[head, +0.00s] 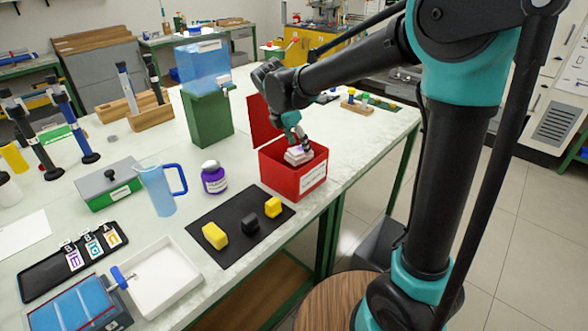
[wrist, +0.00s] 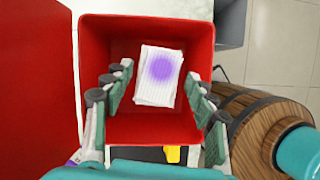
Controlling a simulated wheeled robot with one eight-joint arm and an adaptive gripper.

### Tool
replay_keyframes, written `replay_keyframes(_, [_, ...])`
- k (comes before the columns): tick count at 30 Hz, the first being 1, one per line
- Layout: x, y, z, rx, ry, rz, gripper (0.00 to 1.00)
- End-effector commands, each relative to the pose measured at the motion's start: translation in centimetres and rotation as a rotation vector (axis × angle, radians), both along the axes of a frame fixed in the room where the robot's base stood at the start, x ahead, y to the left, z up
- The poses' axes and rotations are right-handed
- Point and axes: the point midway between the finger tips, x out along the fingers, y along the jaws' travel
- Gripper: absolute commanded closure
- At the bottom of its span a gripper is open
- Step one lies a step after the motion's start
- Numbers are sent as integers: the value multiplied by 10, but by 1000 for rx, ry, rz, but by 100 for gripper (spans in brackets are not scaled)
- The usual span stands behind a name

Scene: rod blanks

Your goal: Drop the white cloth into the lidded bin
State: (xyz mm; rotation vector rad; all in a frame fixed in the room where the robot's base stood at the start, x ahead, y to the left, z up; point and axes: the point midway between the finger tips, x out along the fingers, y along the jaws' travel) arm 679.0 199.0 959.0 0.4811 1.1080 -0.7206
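The white cloth (head: 297,156) is a folded pad with a purple stain. In the wrist view the cloth (wrist: 146,90) shows inside the red lidded bin (wrist: 205,50), surrounded by its walls. In the head view the bin (head: 292,184) stands near the table's edge, its red lid (head: 262,121) raised at the back left. My gripper (head: 299,142) points down into the bin's opening. In the wrist view my gripper (wrist: 160,80) is open, with a gap between each finger and the cloth. I cannot tell whether the cloth rests on the bin's floor.
A purple jar (head: 214,179) and a blue pitcher (head: 158,188) stand left of the bin. A dark mat (head: 232,237) with yellow and black blocks lies in front. A green stand with a blue tank (head: 204,72) is behind left. A wooden barrel-like stool (wrist: 262,125) is beside the table.

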Motion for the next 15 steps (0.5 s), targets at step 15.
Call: replay_keyframes(15, [-2,2,7,0,0,0,26])
